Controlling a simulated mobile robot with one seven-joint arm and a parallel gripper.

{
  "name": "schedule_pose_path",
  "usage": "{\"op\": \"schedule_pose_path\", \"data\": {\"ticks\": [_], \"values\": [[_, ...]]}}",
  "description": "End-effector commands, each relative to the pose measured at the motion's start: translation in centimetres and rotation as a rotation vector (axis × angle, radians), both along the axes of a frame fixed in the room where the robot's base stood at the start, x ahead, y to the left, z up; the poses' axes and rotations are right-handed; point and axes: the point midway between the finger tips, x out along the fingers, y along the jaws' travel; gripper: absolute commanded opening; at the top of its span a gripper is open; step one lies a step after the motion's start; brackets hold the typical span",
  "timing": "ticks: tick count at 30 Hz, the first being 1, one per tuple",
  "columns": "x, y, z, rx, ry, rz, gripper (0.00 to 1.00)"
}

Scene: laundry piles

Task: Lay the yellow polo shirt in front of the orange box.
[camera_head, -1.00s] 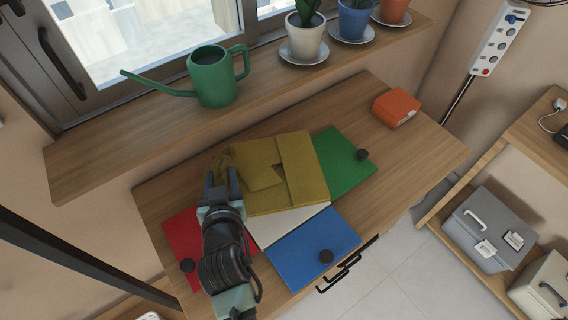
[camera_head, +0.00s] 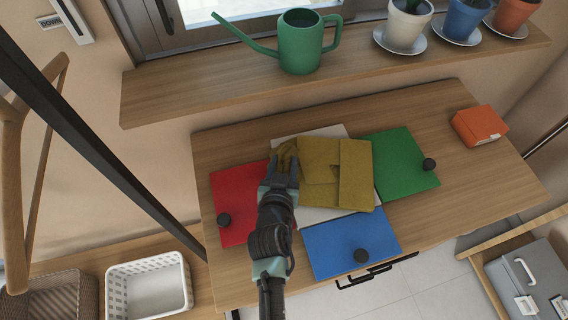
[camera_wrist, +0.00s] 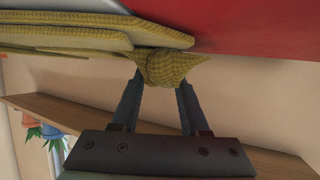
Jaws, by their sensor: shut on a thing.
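The yellow polo shirt (camera_head: 352,172) lies folded on the wooden table, mostly over a white square (camera_head: 312,213). Its left part is bunched up at my gripper (camera_head: 284,170). In the wrist view my gripper (camera_wrist: 163,75) is shut on a bunched bit of the yellow shirt (camera_wrist: 70,38), with the rest of the folded cloth stretching left. The orange box (camera_head: 479,125) stands at the table's right back, apart from the shirt. The fingertips are partly hidden by cloth.
A red square (camera_head: 238,190), a green square (camera_head: 404,172) and a blue square (camera_head: 345,243) lie around the shirt, each with a dark round knob. The table in front of the orange box is bare. A windowsill with a green watering can (camera_head: 300,45) runs behind.

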Motion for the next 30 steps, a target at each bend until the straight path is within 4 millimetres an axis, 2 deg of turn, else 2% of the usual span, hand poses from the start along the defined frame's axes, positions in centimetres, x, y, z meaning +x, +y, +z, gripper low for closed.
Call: {"op": "schedule_pose_path", "data": {"ticks": [10,11,15,16,27,30], "values": [[0.1,0.0,-0.3,-0.001,-0.003,0.0,0.0],[0.0,0.0,-0.3,0.0,-0.001,0.0,0.46],[0.0,0.0,-0.2,0.0,-0.001,0.0,0.72],[0.0,0.0,-0.2,0.0,-0.001,0.0,0.75],[0.0,0.0,0.3,0.0,-0.001,0.0,0.75],[-1.0,0.1,0.3,-0.001,0.001,0.0,0.75]]}}
